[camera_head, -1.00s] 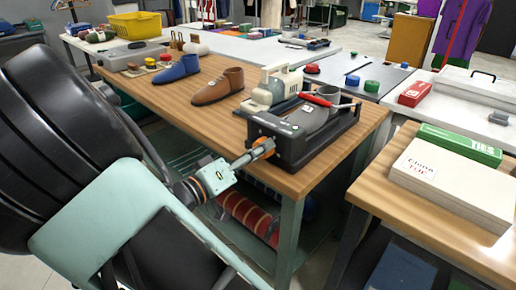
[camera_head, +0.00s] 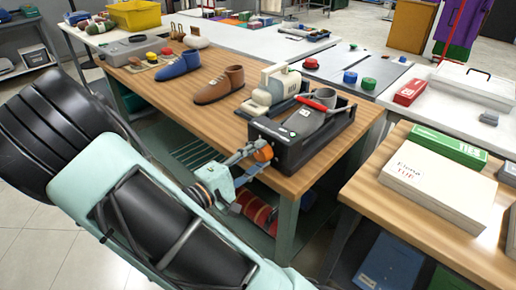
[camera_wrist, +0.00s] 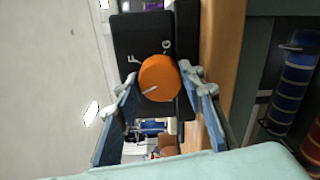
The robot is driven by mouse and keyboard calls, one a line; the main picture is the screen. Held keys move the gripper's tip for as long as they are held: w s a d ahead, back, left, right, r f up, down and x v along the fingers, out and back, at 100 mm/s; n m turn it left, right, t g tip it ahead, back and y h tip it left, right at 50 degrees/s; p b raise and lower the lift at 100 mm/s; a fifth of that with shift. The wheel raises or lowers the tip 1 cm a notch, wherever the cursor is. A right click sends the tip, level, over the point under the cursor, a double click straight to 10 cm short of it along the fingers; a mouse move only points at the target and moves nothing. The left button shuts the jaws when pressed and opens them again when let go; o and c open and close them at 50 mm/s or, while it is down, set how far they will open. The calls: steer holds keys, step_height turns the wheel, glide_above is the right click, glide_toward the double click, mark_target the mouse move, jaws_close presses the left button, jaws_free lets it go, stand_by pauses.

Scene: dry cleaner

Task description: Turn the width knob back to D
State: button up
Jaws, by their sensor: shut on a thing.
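The width knob (camera_head: 264,153) is orange and sits on the front end face of a black shoe-stretching machine (camera_head: 292,157). In the wrist view the round knob (camera_wrist: 160,77) has a pale pointer line aimed toward the lower left of the picture. The letters F and G show on the black face above it; other marks, including any D, are hidden or unreadable. My gripper (camera_head: 257,152) is shut on the knob, with a finger at its left and right sides in the wrist view (camera_wrist: 163,84).
The machine stands near the front edge of a wooden workbench (camera_head: 215,107), with brown and blue shoes behind. A second wooden table (camera_head: 365,192) at right carries a white box (camera_head: 437,187). Red rolls (camera_head: 255,210) lie on the shelf below. Floor is open at the left.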

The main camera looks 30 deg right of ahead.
steer(key=n+p, duration=0.3)
steer(key=n, duration=0.1)
steer(key=shift+r+n+p, duration=0.2)
steer(key=shift+n+p, duration=0.15)
steer(key=shift+n, duration=0.05)
steer(key=n+p, duration=0.3)
steer(key=shift+n, duration=0.3)
steer(key=n+p, duration=0.3)
steer(key=n, duration=0.1)
steer(key=shift+f, duration=0.1)
steer(key=shift+f+n+p, duration=0.1)
steer(key=shift+n+p, duration=0.85)
steer(key=shift+n, duration=0.65)
steer(key=shift+f, duration=0.1)
steer(key=o, duration=1.2)
steer(key=shift+c, duration=0.2)
steer(key=v, duration=1.2)
